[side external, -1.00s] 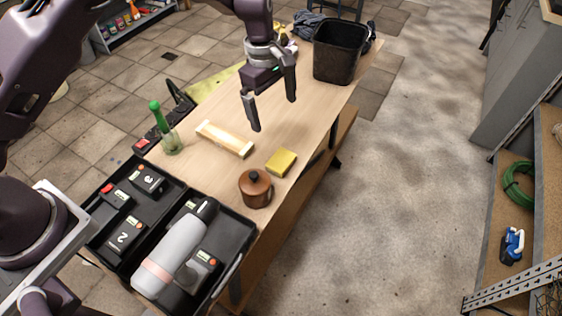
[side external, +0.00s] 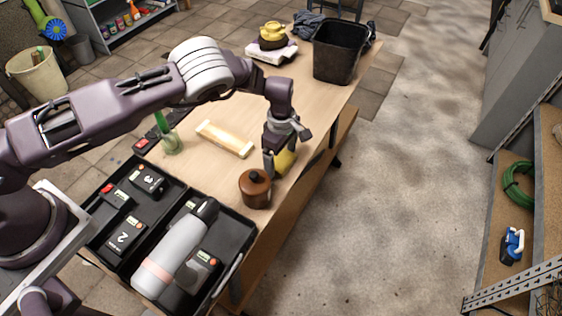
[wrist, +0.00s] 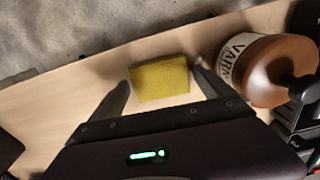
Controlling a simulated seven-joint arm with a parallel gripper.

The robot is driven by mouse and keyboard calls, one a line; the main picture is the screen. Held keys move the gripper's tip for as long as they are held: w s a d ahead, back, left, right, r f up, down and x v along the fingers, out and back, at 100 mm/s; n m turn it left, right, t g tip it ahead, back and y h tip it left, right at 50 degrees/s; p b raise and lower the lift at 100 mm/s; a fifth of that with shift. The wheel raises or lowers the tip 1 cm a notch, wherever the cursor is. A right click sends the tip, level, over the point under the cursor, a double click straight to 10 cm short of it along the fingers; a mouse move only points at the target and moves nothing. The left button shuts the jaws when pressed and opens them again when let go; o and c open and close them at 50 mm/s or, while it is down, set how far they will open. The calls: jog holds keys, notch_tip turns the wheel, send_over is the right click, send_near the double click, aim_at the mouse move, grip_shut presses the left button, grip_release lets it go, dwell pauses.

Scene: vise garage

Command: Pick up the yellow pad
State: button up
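The yellow pad (side external: 285,161) lies near the front edge of the wooden table, partly hidden by my gripper in the side view. In the wrist view the pad (wrist: 160,79) lies between my two spread fingers. My gripper (side external: 280,166) is low over the table at the pad. I cannot tell whether any finger touches the pad.
A pale wooden block (side external: 225,138) lies to the left.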

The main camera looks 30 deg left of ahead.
aim_at(281, 160)
jog(key=c, duration=1)
notch_tip(281, 160, up, 10)
